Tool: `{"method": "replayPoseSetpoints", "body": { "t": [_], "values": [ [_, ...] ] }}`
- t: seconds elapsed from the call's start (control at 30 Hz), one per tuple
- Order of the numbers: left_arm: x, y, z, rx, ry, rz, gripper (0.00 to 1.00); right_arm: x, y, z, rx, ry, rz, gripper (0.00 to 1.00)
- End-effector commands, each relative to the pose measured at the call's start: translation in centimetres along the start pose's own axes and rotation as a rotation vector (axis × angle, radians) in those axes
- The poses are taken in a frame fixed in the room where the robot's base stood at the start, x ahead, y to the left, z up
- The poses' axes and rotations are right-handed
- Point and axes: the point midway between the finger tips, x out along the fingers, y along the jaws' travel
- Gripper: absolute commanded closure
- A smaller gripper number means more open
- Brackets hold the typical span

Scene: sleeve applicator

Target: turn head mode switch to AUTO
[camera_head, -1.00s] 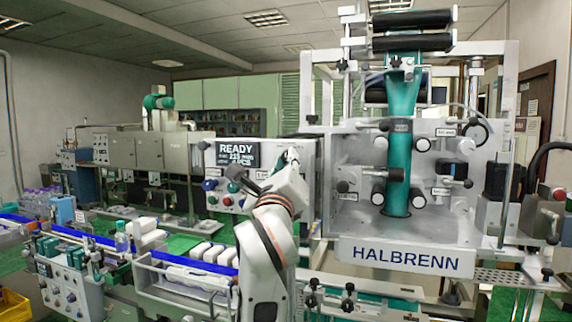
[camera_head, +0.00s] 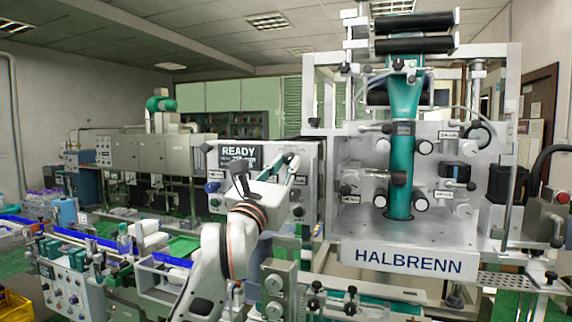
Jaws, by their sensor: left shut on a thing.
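The control panel (camera_head: 308,168) of the machine stands left of the HALBRENN head, its face partly covered by my arm. My left gripper (camera_head: 291,167) reaches its right part from the lower left, fingers against the panel face. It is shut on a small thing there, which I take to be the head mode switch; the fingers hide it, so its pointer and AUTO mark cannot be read. A READY display (camera_head: 238,151) shows at the panel's upper left, its lower edge covered by my wrist. My right gripper is not in view.
A blue knob (camera_head: 212,187) and a green button (camera_head: 214,203) sit at the panel's left edge. The HALBRENN head (camera_head: 415,225), with its teal column and rollers, stands close on the right. A conveyor with white packs (camera_head: 150,240) runs at lower left.

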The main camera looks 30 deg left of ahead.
Motion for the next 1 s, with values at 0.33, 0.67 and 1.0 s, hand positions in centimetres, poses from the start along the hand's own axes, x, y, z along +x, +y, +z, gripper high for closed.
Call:
{"method": "replayPoseSetpoints", "body": {
  "t": [0.33,0.67,1.0],
  "values": [
    [-0.01,-0.01,-0.08,0.035,0.002,-0.015,1.0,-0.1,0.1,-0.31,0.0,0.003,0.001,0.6],
    [-0.01,0.0,-0.06,0.034,0.001,-0.015,0.66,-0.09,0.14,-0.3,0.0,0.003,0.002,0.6],
    [0.03,0.03,0.08,0.033,-0.001,-0.014,0.66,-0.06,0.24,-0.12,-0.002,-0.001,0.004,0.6]
  ]
}}
